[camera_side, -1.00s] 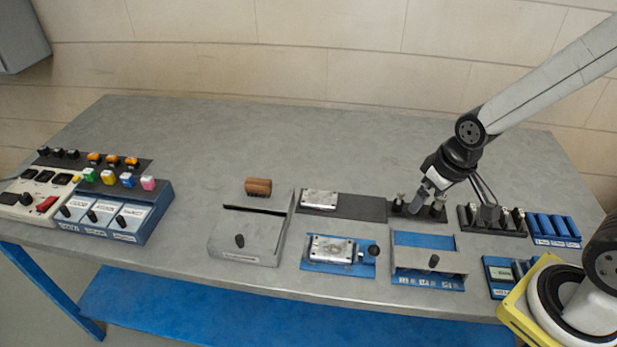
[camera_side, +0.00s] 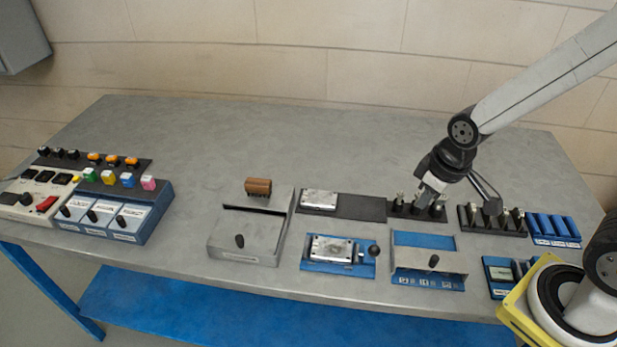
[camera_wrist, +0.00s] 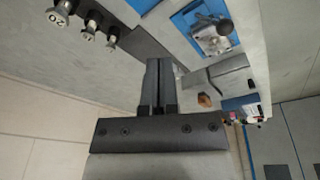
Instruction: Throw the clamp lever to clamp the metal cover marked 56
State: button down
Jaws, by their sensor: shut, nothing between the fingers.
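A blue clamp fixture (camera_side: 310,267) stands near the front middle of the bench. A silver metal cover (camera_side: 332,248) sits in it. The clamp lever's black ball knob (camera_side: 374,250) is at the fixture's right side. In the wrist view the fixture shows at the upper right with its cover (camera_wrist: 207,42) and the knob (camera_wrist: 225,27). A second metal cover (camera_side: 319,199) lies on a dark mat behind the fixture. No number is legible on either cover. My gripper (camera_side: 422,203) is shut and empty, behind and right of the fixture, clear of the lever. Its fingers (camera_wrist: 159,64) show together in the wrist view.
A rack of upright knobbed pins (camera_side: 398,201) is beside my gripper; another pin rack (camera_side: 490,220) is to its right. A blue-and-grey slotted box (camera_side: 430,260) stands right of the fixture, a grey box (camera_side: 240,240) left. The bench behind is clear.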

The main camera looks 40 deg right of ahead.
jog(key=a+n, duration=0.2)
jog(key=n, duration=0.2)
jog(key=n+g, duration=0.4)
jog(key=n, duration=1.8)
send_over(372, 253)
jog(key=s, duration=0.3)
jog(key=n, duration=0.2)
jog(key=s+a+n+h, duration=0.1)
jog(key=n, duration=0.1)
jog(key=shift+a+f+n, duration=0.15)
jog(key=shift+f+n, duration=0.05)
jog(key=shift+n, duration=0.2)
jog(key=shift+s+f, duration=0.1)
jog(key=f, duration=0.3)
jog(key=s+f, duration=0.1)
jog(key=f, duration=0.2)
jog(key=d+f, duration=0.1)
jog(key=f, duration=0.2)
jog(key=shift+s+f, duration=0.35)
jog(key=shift+f, duration=0.05)
jog(key=w, duration=0.3)
jog(key=shift+d+r, duration=0.25)
jog(key=shift+r, duration=0.15)
jog(key=shift+w+d+r, duration=0.1)
jog(key=shift+w, duration=0.4)
